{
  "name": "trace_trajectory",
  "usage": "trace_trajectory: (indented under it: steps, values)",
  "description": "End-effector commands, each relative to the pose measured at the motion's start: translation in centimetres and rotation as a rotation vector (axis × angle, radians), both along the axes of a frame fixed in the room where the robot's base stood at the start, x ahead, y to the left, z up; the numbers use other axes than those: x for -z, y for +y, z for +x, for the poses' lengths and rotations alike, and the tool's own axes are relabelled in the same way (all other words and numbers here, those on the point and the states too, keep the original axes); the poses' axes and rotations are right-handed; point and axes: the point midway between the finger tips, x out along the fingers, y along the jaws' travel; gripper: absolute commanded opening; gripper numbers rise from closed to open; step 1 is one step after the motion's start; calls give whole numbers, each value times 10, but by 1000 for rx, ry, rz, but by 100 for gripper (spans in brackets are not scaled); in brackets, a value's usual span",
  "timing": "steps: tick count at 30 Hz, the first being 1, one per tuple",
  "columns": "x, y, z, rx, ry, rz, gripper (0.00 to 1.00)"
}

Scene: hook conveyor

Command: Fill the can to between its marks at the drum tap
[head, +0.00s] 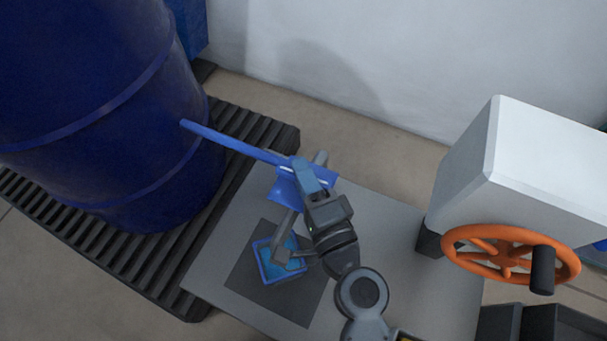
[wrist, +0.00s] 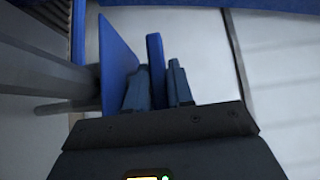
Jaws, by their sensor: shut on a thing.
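The big blue drum (head: 95,105) stands at the left in the head view. A blue pipe (head: 235,145) runs from it to a blue tap body (head: 287,187) above the table. My gripper (head: 303,172) is at the tap. In the wrist view my gripper (wrist: 157,90) is shut on a thin upright blue piece (wrist: 155,55), which looks like the tap's lever. A wider blue plate (wrist: 116,55) stands beside it. The square blue can (head: 263,262) sits below on a dark mat, bright blue inside. A grey pipe partly covers it. I cannot make out its marks or liquid level.
The grey table (head: 400,240) has free room right of the dark mat (head: 245,270). A white housing with an orange handwheel (head: 470,255) stands at the right. A black ribbed pallet (head: 170,275) lies under the drum. A pale wall closes the back.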

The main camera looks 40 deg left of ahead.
Motion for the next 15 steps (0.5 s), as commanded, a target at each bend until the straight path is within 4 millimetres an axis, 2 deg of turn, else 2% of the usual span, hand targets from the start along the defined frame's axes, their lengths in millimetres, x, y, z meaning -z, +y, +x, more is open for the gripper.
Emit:
trace_trajectory:
  steps: [11,12,15]
  values:
    - [1,-1,1,17,2,-1,0]
    - [1,-1,1,17,2,-1,26]
    - [1,-1,0,16,1,0,35]
